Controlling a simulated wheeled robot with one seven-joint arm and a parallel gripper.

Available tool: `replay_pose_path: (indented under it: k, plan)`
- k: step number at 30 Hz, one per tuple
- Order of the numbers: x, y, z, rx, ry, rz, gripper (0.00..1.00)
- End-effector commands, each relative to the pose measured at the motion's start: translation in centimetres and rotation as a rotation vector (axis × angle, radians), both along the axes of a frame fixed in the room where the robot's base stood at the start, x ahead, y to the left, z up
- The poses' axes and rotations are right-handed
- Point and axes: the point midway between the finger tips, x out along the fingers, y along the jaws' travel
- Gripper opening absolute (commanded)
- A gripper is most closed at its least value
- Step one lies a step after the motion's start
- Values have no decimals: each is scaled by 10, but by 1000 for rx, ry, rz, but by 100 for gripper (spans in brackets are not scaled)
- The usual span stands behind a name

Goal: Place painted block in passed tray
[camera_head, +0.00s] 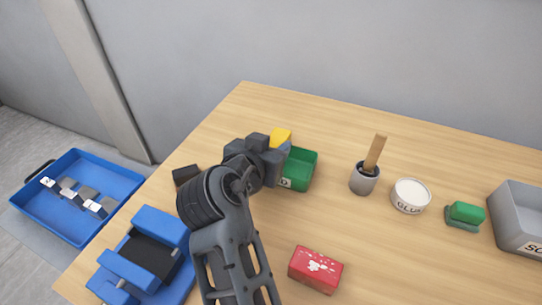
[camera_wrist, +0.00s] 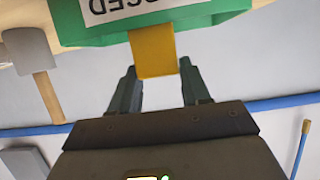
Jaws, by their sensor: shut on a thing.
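A yellow block (camera_head: 281,135) is held at the end of my gripper (camera_head: 274,150), near the back-left edge of the green tray (camera_head: 302,168). In the wrist view the yellow block (camera_wrist: 153,52) shows between the two fingers of my gripper (camera_wrist: 158,74), which is shut on it. The green tray (camera_wrist: 70,24) with its upside-down white label, partly cut off, fills the top of that view. The block overlaps the tray's edge in the picture; whether they touch I cannot tell. My wrist hides the tray's left side in the head view.
A red box (camera_head: 315,268) lies in front. A blue tray (camera_head: 78,190) is off the table at left.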

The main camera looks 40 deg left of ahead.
Motion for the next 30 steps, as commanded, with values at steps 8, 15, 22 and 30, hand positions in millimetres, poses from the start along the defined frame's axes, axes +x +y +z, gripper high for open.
replay_pose_path:
  k: [8,15,22,30]
  plan:
    - [-1,0,-32,-2,-2,2,0]
    - [0,0,-33,0,-2,1,0]
    - [-1,-1,-35,-2,1,1,59]
    - [-1,0,-35,-1,1,0,72]
